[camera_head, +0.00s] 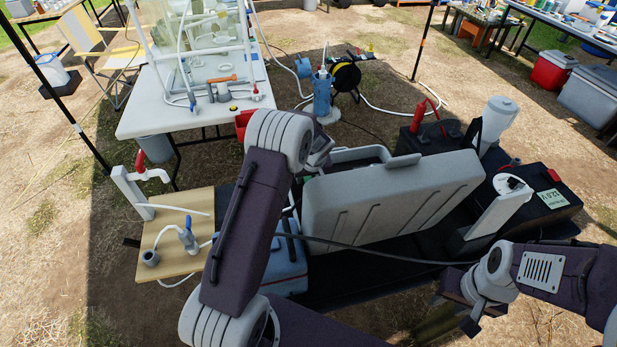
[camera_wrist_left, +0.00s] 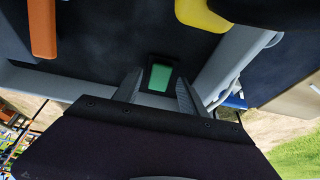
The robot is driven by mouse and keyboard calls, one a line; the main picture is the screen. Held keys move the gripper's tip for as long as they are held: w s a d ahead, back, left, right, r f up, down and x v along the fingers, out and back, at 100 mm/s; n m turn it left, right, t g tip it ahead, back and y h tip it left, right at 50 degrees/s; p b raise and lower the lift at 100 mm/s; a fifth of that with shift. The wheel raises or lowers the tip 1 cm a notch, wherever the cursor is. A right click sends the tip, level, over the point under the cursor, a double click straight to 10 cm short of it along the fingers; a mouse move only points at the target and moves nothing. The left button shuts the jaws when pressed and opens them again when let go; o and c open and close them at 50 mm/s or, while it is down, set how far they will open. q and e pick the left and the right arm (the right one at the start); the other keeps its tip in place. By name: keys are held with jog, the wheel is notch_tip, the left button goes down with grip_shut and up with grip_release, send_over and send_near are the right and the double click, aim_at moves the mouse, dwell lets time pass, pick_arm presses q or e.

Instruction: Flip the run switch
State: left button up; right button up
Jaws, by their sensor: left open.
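In the left wrist view a green rocker switch (camera_wrist_left: 160,77) in a dark frame sits on a dark panel (camera_wrist_left: 110,45). I take it to be the run switch. My left gripper (camera_wrist_left: 159,88) is open, with one grey finger on each side of the switch in the picture. I cannot tell whether it touches it. In the head view the switch is hidden behind my left arm and the raised grey case lid (camera_head: 395,200). Only part of my left wrist shows there. My right gripper (camera_head: 455,311) is at the lower right, away from the case; its jaw opening is unclear.
An orange part (camera_wrist_left: 42,28) and a yellow part (camera_wrist_left: 203,14) stand close to the left gripper. A black battery box (camera_head: 540,198) is right of the case. A blue cooler (camera_head: 275,265) and a wooden board with a valve (camera_head: 180,257) lie left.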

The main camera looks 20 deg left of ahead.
pick_arm(q)
grip_shut()
jog(key=p, duration=0.2)
jog(key=r+p, duration=0.1)
jog(key=p, duration=0.2)
jog(key=g+p, duration=0.1)
jog(key=p, duration=0.2)
jog(key=shift+w+a+r+h, duration=0.25)
jog(key=shift+r+h, duration=0.05)
jog(key=shift+h, duration=0.1)
jog(key=shift+w+a+f+g+h+b, duration=0.1)
jog(key=shift+w+f+g+h+b, duration=0.15)
jog(key=shift+f+g, duration=0.25)
jog(key=shift+w+a+f+g+h+b, duration=0.1)
jog(key=shift+f+g+h+b, duration=0.15)
jog(key=shift+f+g+h, duration=0.2)
jog(key=shift+g+b, duration=0.25)
jog(key=shift+b, duration=0.3)
jog(key=shift+r, duration=0.25)
grip_release()
jog(key=shift+s, duration=0.1)
jog(key=shift+r, duration=0.1)
